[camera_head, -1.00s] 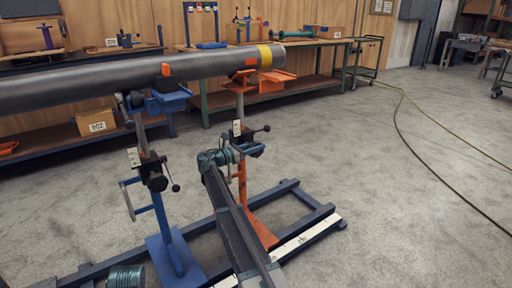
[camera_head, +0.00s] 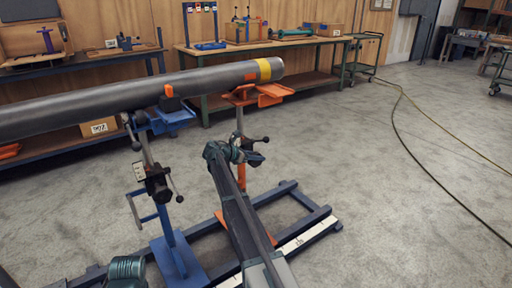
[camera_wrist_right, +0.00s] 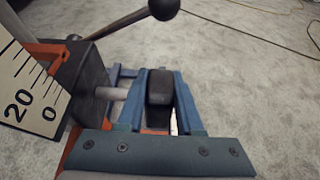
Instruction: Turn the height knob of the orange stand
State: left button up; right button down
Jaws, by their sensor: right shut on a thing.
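The orange stand (camera_head: 241,178) stands on the floor frame and holds up the right end of the grey pipe (camera_head: 150,92). My right gripper (camera_head: 243,154) is at the stand's dark clamp, partly hidden by my own wrist in the head view. In the right wrist view my right gripper (camera_wrist_right: 160,104) has its two blue fingers closed around the black height knob (camera_wrist_right: 160,88). The knob sits on a grey shaft from the dark housing (camera_wrist_right: 86,88). A scale plate (camera_wrist_right: 26,88) with 0 and 20 is left of it.
A ball-ended lever (camera_wrist_right: 163,8) sticks out above the gripper. The blue stand (camera_head: 165,222) stands left of my right arm under the pipe. The floor frame (camera_head: 315,220) lies beneath both stands. Open floor lies to the right, with a hose (camera_head: 400,130).

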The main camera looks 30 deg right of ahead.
jog(key=y+p, duration=0.2)
jog(key=p, duration=0.1)
jog(key=d+y+p, duration=0.1)
jog(key=y+p, duration=0.2)
jog(key=p, duration=0.1)
jog(key=shift+y, duration=0.3)
jog(key=shift+g+y+p, duration=0.3)
jog(key=shift+y+p, duration=0.1)
jog(key=shift+y, duration=0.1)
jog(key=shift+f+y+p, duration=0.35)
jog(key=shift+y+p, duration=0.35)
jog(key=shift+y, duration=0.5)
jog(key=shift+f+y, duration=0.25)
jog(key=shift+y, duration=0.75)
jog(key=shift+f+y, duration=0.15)
jog(key=shift+y, duration=0.45)
jog(key=c, duration=0.6)
grip_release()
jog(key=shift+o, duration=0.2)
